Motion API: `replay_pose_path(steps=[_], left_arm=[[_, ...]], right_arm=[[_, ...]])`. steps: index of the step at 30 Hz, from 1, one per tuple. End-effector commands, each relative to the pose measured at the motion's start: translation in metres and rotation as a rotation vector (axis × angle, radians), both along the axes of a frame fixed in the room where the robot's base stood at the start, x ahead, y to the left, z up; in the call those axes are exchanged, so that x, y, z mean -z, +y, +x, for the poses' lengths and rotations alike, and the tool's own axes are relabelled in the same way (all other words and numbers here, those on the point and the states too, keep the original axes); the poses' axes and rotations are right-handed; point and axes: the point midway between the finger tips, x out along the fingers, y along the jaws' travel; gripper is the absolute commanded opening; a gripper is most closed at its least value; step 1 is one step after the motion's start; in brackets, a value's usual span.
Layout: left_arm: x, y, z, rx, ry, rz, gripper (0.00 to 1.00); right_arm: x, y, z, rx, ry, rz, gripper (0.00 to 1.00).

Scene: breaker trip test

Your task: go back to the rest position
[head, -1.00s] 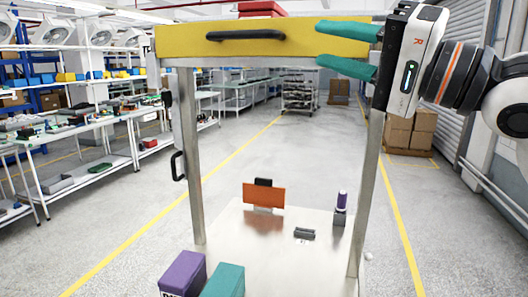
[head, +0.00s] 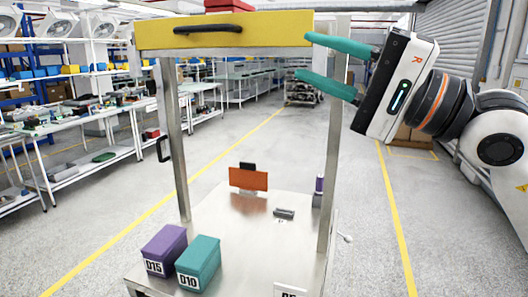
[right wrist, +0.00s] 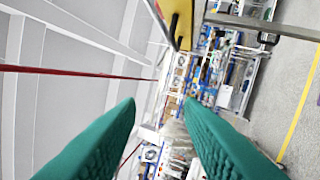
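My right gripper (head: 330,68) comes in from the right in the head view. Its two green fingers are spread apart with nothing between them, beside the right end of the cart's yellow drawer front (head: 225,34). In the right wrist view the green fingers (right wrist: 160,125) are also wide apart and empty. My left gripper does not show in either view.
The metal cart's lower shelf (head: 250,255) holds a purple D15 box (head: 164,250), a teal D10 box (head: 198,262), an orange plate (head: 248,179), a small grey part (head: 284,213) and a purple-topped item (head: 319,189). A red box (head: 230,4) is on top. Workbenches stand left; floor right is open.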

Motion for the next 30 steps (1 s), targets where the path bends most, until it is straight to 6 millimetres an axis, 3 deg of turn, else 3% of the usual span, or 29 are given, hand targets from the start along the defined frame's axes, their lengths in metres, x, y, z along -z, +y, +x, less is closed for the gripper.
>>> replay_pose_path(steps=[9, 11, 16, 20, 24, 26, 27, 30], left_arm=[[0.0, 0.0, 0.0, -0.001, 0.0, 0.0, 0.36], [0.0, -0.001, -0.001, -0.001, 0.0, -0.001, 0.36], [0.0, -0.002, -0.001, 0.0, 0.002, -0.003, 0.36], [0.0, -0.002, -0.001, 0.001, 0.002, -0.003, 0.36], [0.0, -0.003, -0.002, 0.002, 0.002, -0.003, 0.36], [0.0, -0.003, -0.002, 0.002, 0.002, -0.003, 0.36], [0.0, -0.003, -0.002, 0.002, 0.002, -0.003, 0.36], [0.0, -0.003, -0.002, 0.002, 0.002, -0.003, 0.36]], right_arm=[[0.032, 0.006, -0.014, -0.407, 0.423, 0.436, 0.34], [0.04, -0.001, -0.013, -0.513, 0.554, 0.582, 0.34], [0.076, -0.045, 0.01, -0.811, 0.963, 1.117, 0.34], [0.133, -0.089, 0.039, -0.981, 1.227, 1.593, 0.34], [0.226, -0.131, 0.063, -1.091, 1.411, 2.165, 0.34], [0.27, -0.144, 0.065, -1.11, 1.441, 2.41, 0.34], [0.299, -0.151, 0.064, 1.105, -1.433, -2.553, 0.34], [0.374, -0.164, 0.05, 0.886, -1.134, -2.426, 0.34]])
